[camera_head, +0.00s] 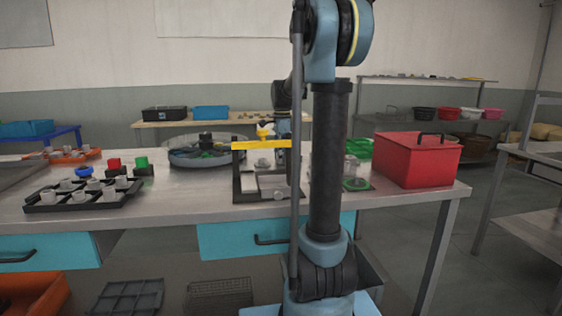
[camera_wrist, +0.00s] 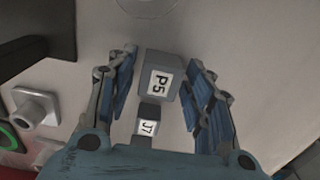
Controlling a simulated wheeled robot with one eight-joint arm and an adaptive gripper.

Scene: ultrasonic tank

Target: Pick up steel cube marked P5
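The steel cube marked P5 (camera_wrist: 159,82) shows in the wrist view as a grey block with a white label. A smaller dark block labelled J7 (camera_wrist: 147,122) is just below it in the picture, nearer my gripper's palm. My gripper (camera_wrist: 164,60) is open, with one blue-padded finger on each side of the P5 cube. A narrow gap shows at the left finger; the right finger is very close to the cube, and I cannot tell whether it touches. In the head view my arm hides this spot, and I cannot make out the cube there.
A pale knob on a square base (camera_wrist: 36,106) and a green ring (camera_wrist: 10,135) lie left in the wrist view. On the table (camera_head: 205,211) are a red bin (camera_head: 416,163), a yellow-topped fixture (camera_head: 261,144), a round tank (camera_head: 180,160) and a black tray (camera_head: 60,206).

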